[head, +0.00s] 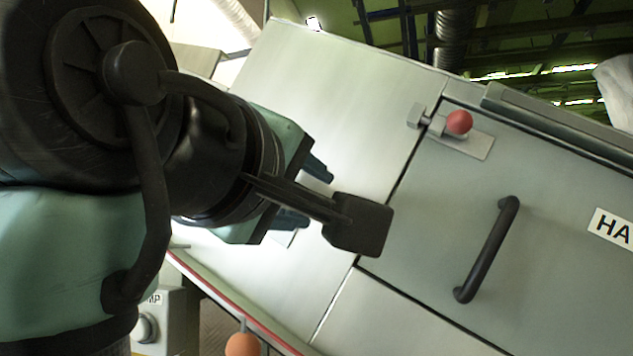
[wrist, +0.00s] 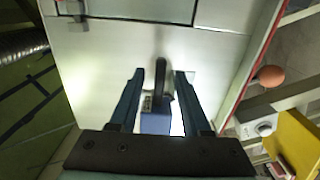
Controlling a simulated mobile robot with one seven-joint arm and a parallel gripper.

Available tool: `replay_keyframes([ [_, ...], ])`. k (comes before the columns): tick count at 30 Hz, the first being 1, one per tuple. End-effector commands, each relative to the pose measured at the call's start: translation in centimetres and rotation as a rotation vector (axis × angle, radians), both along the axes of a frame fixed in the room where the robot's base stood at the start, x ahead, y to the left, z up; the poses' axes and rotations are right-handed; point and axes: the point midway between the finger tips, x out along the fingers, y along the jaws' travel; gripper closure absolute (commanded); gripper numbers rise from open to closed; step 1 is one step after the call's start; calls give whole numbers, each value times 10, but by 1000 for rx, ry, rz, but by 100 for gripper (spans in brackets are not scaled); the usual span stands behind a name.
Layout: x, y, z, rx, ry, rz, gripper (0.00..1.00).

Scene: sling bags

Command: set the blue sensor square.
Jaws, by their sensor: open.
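The blue sensor (wrist: 155,122) shows in the wrist view as a small blue block between the two fingers of my gripper (wrist: 159,74). A grey rounded part with a dark upright piece (wrist: 160,78) stands just beyond it against the pale panel. My gripper is open, with a visible gap on both sides of the sensor, so the fingers do not seem to touch it. The sensor's exact angle is hard to tell. In the head view my gripper (head: 304,194) is close to the pale panel, partly hidden by my arm, and the sensor is hidden.
The pale cabinet (head: 330,85) has a door with a dark handle (head: 487,250) and a red-knobbed latch (head: 459,122) at right. An orange ball (head: 243,345) is below the cabinet's red-trimmed edge. A dial box (head: 160,318) stands low left; a yellow object (wrist: 296,140) shows in the wrist view.

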Motion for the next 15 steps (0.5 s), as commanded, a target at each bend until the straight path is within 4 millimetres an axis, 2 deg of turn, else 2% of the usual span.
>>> replay_keyframes([
  [1,11,-4,4,0,7,-2,52],
  [6,39,-13,3,0,4,-1,52],
  [10,52,-17,2,1,2,-1,52],
  [15,58,-19,0,2,-1,0,52],
])
